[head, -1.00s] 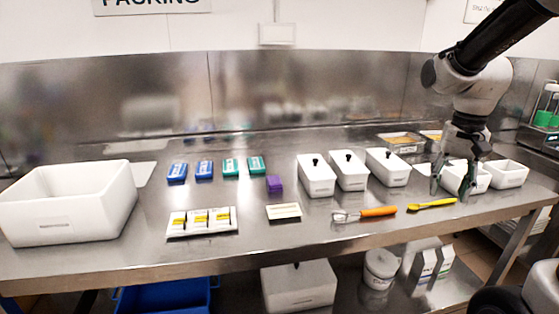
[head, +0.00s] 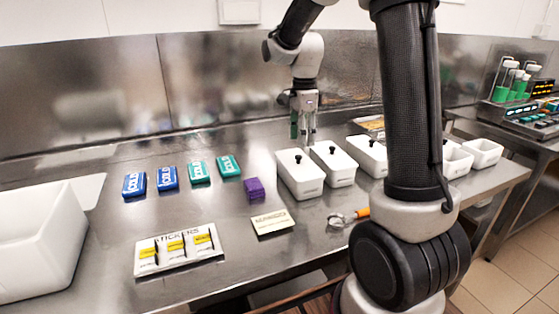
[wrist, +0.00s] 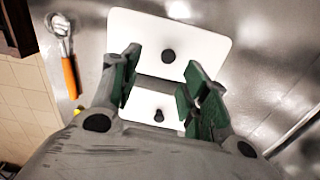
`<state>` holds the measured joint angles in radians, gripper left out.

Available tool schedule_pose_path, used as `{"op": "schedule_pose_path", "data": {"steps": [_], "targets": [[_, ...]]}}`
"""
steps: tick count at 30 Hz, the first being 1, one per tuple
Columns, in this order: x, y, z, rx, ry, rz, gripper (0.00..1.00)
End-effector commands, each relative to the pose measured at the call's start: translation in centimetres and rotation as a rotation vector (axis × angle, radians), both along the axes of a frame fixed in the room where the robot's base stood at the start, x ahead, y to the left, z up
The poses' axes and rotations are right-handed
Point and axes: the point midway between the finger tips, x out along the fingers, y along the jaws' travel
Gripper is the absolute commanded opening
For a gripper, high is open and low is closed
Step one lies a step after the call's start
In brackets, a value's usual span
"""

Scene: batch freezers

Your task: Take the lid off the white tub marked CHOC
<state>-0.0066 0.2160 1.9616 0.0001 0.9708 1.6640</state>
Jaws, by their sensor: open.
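Three white lidded tubs with black knobs stand in a row: the left (head: 300,181), the middle (head: 334,167) and the right (head: 367,156). I cannot read a CHOC mark on any of them. My gripper (head: 304,137) is open and empty, pointing down above and behind the left and middle tubs. In the wrist view, a larger-looking white lid (wrist: 200,41) with its dark knob lies just beyond my open green-padded fingers (wrist: 160,80). A second white lid (wrist: 140,104) with a knob shows between them. Neither knob is gripped.
Two white tubs without lids (head: 484,153) stand at right, one partly hidden by my arm. A purple block (head: 253,190), blue and teal packs and a sticker tray (head: 180,264) lie at left.

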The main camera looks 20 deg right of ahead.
Motion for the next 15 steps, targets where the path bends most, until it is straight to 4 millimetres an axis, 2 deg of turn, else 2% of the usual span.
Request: {"op": "schedule_pose_path", "data": {"steps": [10,15], "targets": [[0.3,0.0,0.2,-0.001,-0.007,-0.303,0.45],[0.2,0.0,-1.0,-0.002,-0.003,-0.345,0.45]]}}
